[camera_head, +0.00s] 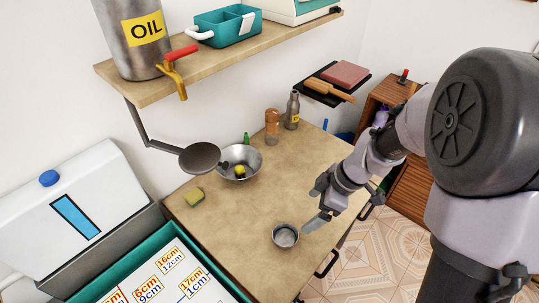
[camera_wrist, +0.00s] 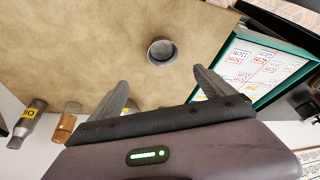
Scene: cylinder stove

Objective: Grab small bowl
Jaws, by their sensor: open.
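The small bowl (camera_head: 285,236) is a round grey metal bowl standing upright near the front edge of the wooden counter (camera_head: 235,220). It also shows in the wrist view (camera_wrist: 161,51), beyond the fingertips and roughly centred between them. My gripper (camera_head: 310,211) is open and empty, just to the right of and above the bowl in the head view. In the wrist view both fingers (camera_wrist: 160,77) are spread wide, with a gap between them and the bowl. I cannot tell the exact height of the fingers over the counter.
Bottles (camera_head: 292,110) stand at the back. A green-framed box with numbered labels (camera_head: 165,280) borders the left. The counter around the small bowl is clear.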

